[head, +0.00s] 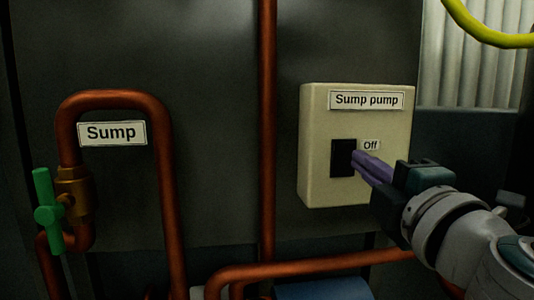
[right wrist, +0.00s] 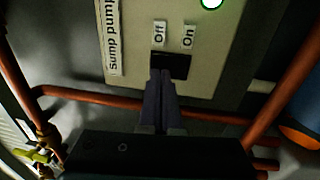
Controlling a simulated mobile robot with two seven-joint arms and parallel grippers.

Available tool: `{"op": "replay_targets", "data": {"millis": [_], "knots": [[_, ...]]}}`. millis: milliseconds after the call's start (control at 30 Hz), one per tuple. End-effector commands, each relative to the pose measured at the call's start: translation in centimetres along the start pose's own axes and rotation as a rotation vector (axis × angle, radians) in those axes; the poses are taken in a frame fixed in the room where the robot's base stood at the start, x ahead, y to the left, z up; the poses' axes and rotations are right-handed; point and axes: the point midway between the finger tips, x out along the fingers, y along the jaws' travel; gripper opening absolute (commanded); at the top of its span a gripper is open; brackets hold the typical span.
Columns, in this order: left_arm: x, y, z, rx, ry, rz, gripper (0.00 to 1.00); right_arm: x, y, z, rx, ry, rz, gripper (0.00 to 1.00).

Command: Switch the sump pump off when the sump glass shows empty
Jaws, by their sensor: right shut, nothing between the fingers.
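The sump pump box (head: 315,150) is cream, with a "Sump pump" label (head: 366,100) and a black switch (head: 341,158) beside an "Off" label (head: 370,145). My right gripper (head: 357,160) has its purple fingers shut and empty, with the tips at the switch's right side. In the right wrist view the fingertips (right wrist: 160,76) overlap the switch (right wrist: 176,66); I cannot tell whether they press it. The "Off" (right wrist: 159,33) and "On" (right wrist: 188,37) labels show there, with a bright green-rimmed lamp (right wrist: 211,2) at the top edge. No sump glass is recognisable. My left gripper is not in view.
A copper pipe (head: 168,200) with a "Sump" label (head: 112,133) and a green-handled valve (head: 47,211) stands at left. A vertical copper pipe (head: 267,120) runs left of the box. Another pipe (head: 310,267) crosses below it. A yellow hose (head: 490,36) hangs at upper right.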

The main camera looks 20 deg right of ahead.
Motion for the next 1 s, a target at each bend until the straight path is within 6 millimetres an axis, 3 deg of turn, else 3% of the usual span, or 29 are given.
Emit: {"op": "replay_targets", "data": {"millis": [233, 633, 867, 1000], "knots": [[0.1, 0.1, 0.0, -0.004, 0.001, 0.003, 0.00, 2.4, 0.0, 0.0, -0.001, 0.000, 0.001, 0.00], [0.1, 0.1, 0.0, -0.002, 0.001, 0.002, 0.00, 2.7, 0.0, 0.0, 0.000, 0.000, -0.002, 0.00], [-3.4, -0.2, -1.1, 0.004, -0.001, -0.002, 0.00, 3.5, 1.2, 0.0, 0.000, -0.003, -0.069, 0.00], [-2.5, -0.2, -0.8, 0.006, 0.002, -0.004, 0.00, 3.4, 0.2, 0.1, -0.002, -0.001, -0.073, 0.00]]}}
